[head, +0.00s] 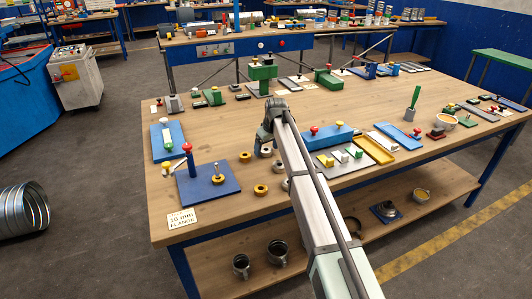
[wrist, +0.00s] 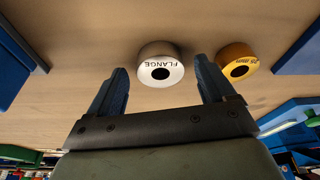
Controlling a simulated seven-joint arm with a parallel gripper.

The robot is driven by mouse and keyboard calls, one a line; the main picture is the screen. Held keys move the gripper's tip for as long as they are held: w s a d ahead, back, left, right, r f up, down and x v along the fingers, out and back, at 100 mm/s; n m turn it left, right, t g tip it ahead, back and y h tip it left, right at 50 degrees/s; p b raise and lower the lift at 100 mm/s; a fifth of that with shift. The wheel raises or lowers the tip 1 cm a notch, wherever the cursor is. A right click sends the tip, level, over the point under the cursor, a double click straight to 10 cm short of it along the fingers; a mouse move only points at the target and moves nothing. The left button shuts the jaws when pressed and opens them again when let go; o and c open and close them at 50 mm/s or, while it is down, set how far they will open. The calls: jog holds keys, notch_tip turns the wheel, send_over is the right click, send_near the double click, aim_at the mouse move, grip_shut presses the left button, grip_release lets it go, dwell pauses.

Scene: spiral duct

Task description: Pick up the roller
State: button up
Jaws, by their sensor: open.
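A short silver-white roller (wrist: 160,75) marked "FLANGE", with a dark centre hole, rests on the wooden table in the wrist view. In the head view a grey ring (head: 266,152), partly hidden by my gripper, seems to be the same piece. My gripper (wrist: 160,64) is open and empty. In the wrist view its two blue fingers lie to either side of the roller; whether they are level with it in height I cannot tell.
A yellow roller (wrist: 237,60) marked "25 mm" sits close beside one finger. More brass and grey rings, such as this brass one (head: 261,190), lie nearby. A blue plate with posts (head: 225,190) is to the left and a blue block (head: 330,138) to the right.

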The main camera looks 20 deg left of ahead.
jog(key=shift+f, duration=0.25)
jog(key=c, duration=1.3)
jog(key=shift+o, duration=0.2)
notch_tip(320, 180, up, 9)
jog(key=s+a+r+n, duration=0.1)
jog(key=s+a+r, duration=0.2)
jog(key=s+a, duration=0.4)
jog(key=s, duration=0.5)
jog(key=s+a+r, duration=0.1)
jog(key=s, duration=0.4)
jog(key=s+a+r, duration=0.1)
jog(key=s, duration=0.4)
jog(key=shift+s+a, duration=0.2)
jog(key=shift+s, duration=0.1)
jog(key=shift+m, duration=0.4)
